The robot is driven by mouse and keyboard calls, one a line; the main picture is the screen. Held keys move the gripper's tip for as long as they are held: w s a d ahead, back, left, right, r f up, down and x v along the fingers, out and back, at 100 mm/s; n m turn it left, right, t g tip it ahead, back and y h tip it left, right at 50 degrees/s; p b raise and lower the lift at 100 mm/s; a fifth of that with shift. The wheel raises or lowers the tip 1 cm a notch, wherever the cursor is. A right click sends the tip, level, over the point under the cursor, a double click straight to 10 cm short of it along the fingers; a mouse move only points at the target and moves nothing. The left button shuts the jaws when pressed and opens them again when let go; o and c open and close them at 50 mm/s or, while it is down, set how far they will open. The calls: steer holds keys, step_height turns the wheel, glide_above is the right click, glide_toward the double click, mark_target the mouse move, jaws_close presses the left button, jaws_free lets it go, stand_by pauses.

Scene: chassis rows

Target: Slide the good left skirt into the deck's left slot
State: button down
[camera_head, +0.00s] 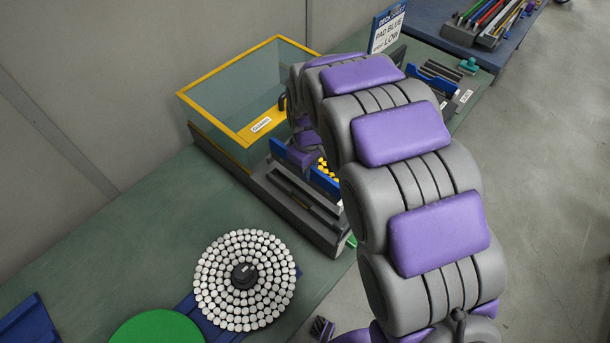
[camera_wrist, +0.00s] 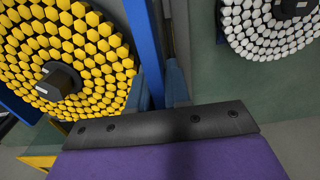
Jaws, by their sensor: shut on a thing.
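In the wrist view my gripper (camera_wrist: 160,82) is shut on a long blue strip, which I take to be the left skirt (camera_wrist: 143,40). The strip stands on edge and runs away from the jaws. A round plate of yellow hexagonal studs with a dark hub (camera_wrist: 62,80) is close on its left. In the head view my gripper (camera_head: 304,150) is partly hidden by my arm, with a blue panel (camera_head: 291,154) beside it. The panel is above a dark grey fixture (camera_head: 297,205). Yellow studs show behind another blue piece (camera_head: 326,181). I cannot tell where the deck's left slot is.
A yellow-rimmed clear bin (camera_head: 215,118) stands behind the fixture. A white-studded disc (camera_head: 268,285) and a green disc (camera_head: 158,329) lie at the front of the green bench. A sign (camera_head: 387,30) and small parts (camera_head: 438,72) are at the far end. Bench room is free at left.

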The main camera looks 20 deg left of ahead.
steer(key=shift+d+f, duration=0.3)
steer(key=shift+f, duration=0.2)
steer(key=shift+a+f+b, duration=0.35)
steer(key=shift+f+b, duration=0.05)
steer(key=shift+f, duration=0.45)
steer(key=shift+a+f+b, duration=0.35)
steer(key=shift+f, duration=0.5)
steer(key=shift+d+f, duration=0.2)
steer(key=shift+f, duration=0.4)
steer(key=shift+d, duration=0.35)
steer(key=shift+a+f, duration=0.2)
steer(key=shift+a, duration=0.35)
steer(key=shift+d, duration=0.15)
steer(key=shift+d+r, duration=0.15)
steer(key=shift+d, duration=0.25)
steer(key=shift+a, duration=0.1)
